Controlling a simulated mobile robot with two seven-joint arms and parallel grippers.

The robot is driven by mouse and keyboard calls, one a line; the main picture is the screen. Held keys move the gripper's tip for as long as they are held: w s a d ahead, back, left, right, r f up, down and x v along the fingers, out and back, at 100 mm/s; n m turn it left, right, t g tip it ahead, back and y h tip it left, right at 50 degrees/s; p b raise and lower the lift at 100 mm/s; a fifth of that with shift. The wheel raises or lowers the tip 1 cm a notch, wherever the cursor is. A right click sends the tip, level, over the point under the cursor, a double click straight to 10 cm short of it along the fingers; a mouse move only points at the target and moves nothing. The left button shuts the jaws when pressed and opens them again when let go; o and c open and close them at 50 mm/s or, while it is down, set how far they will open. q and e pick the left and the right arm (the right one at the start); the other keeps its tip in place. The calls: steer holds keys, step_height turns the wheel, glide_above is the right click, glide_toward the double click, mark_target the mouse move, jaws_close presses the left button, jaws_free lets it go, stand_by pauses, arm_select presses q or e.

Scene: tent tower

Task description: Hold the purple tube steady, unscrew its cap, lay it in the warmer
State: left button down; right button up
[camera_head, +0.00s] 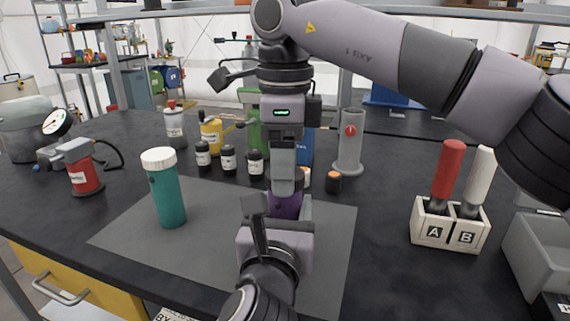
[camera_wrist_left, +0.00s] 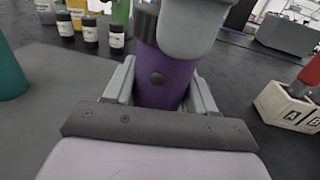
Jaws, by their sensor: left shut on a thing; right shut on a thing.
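The purple tube (camera_head: 284,207) stands upright near the middle of the grey mat, mostly hidden between my two grippers in the head view. In the left wrist view the purple tube (camera_wrist_left: 165,75) shows a dark round spot on its side and a dark cap (camera_wrist_left: 146,22) at its top. My left gripper (camera_head: 276,226) is shut around the tube's body from the near side. My right gripper (camera_head: 285,183) comes straight down from above and is shut at the cap, which it largely covers. I cannot make out a warmer for certain.
A teal tube with a white lid (camera_head: 167,200) stands on the mat (camera_head: 128,236) at left. A white block marked A and B (camera_head: 450,232) holds a red and a white handle at right. A grey bin (camera_head: 540,245) sits at the right edge. Several small dark jars (camera_head: 228,160) stand behind.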

steer(key=n, duration=0.9)
steer(key=shift+n, duration=0.4)
steer(key=n, duration=0.4)
steer(key=shift+n, duration=0.4)
steer(key=n, duration=0.5)
steer(key=shift+r, duration=0.1)
steer(key=shift+r, duration=0.2)
steer(key=shift+r, duration=0.9)
